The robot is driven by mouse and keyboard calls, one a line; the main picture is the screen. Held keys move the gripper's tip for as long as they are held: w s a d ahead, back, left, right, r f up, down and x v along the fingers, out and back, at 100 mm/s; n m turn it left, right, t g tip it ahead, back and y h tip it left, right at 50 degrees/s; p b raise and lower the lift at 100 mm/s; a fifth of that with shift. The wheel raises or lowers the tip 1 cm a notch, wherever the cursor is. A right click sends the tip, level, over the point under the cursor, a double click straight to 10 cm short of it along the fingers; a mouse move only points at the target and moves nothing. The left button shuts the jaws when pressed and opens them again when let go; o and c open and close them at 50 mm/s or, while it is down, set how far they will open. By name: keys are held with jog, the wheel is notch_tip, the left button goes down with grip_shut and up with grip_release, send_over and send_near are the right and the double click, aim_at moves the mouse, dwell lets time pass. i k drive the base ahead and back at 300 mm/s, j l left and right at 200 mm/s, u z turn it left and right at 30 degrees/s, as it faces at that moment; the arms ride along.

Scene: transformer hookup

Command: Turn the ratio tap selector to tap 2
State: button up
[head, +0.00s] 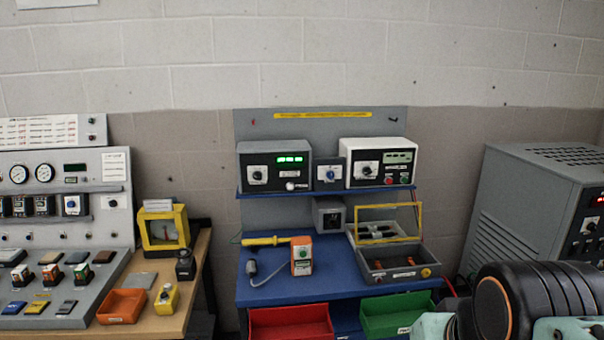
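I cannot read which dial is the ratio tap selector. Knobs show on three units on the blue shelf of the middle bench. A dark-fronted box with a green display has a knob (257,175) on a pale plate. A small grey box between the larger two has a blue knob (330,174). A white-cased box has a knob (368,169) beside a red button. The knob positions and tap numbers are too small to tell. My gripper is out of view; only part of my arm shows at the bottom right, well apart from these units.
The blue bench top (330,285) holds an orange-fronted handheld device (302,256), a yellow probe (265,241) and an open grey case (398,262) with a yellow-framed lid. Red (290,323) and green (398,312) bins sit at its front. A grey cabinet (530,205) stands right.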

aim_at(258, 176)
jog(key=i+j+z, duration=0.2)
jog(key=j, duration=0.15)
jog(key=i+j+z, duration=0.15)
jog(key=j, duration=0.2)
jog(key=j+z, duration=0.15)
jog(key=j, duration=0.2)
jog(key=i+j+z, duration=0.15)
jog(key=i+j, duration=0.05)
jog(key=j, duration=0.05)
